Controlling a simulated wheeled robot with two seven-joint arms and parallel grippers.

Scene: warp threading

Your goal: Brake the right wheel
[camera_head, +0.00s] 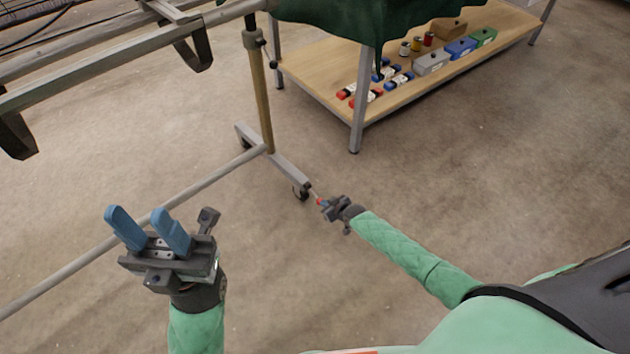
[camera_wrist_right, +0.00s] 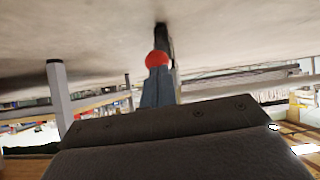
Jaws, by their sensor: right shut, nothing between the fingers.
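The right wheel (camera_head: 301,194) is a small dark caster under the right end of the rack's grey foot (camera_head: 290,170). A thin lever with a red knob (camera_head: 319,201) sticks out beside it toward my right gripper. My right gripper (camera_head: 324,204) is low near the floor, its blue fingers shut and empty at the knob. In the right wrist view, the red knob (camera_wrist_right: 158,60) shows just beyond the shut fingertips (camera_wrist_right: 157,76); whether they touch cannot be told. My left gripper (camera_head: 146,226) is open and empty at the left, well away from the wheel.
A wooden shelf table (camera_head: 310,75) with spools, colored boxes and red and blue items stands at the back right. The rack's upright post (camera_head: 260,95) and long low bar (camera_head: 150,220) are at the left. The floor on the right is clear.

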